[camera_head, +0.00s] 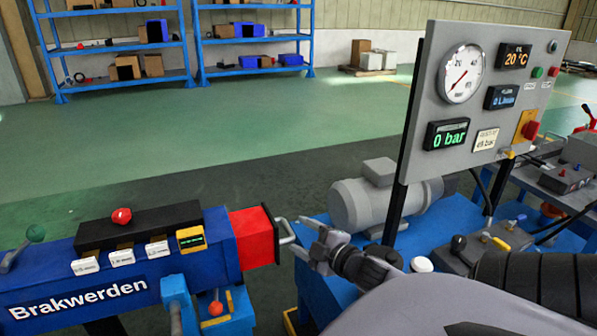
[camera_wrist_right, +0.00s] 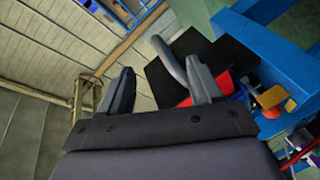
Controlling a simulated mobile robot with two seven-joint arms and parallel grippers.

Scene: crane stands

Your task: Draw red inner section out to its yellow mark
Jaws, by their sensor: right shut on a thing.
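The red inner section (camera_head: 253,238) sticks a short way out of the right end of the blue outer beam (camera_head: 130,283), marked "Brakwerden". It ends in a black plate with a grey bar handle (camera_head: 288,231). My right gripper (camera_head: 302,238) is at this handle, to the right of the plate, and is shut on it. In the right wrist view the handle (camera_wrist_right: 168,58) runs between the fingers of the gripper (camera_wrist_right: 160,82), with the black plate (camera_wrist_right: 205,62) behind. I see no yellow mark on the red part that shows. My left gripper is not in view.
A gauge panel (camera_head: 418,165) reading "0 bar" stands at right, with a grey motor (camera_head: 370,203) on a blue base behind my gripper. Blue shelves (camera_head: 116,45) stand far back; the floor between is clear.

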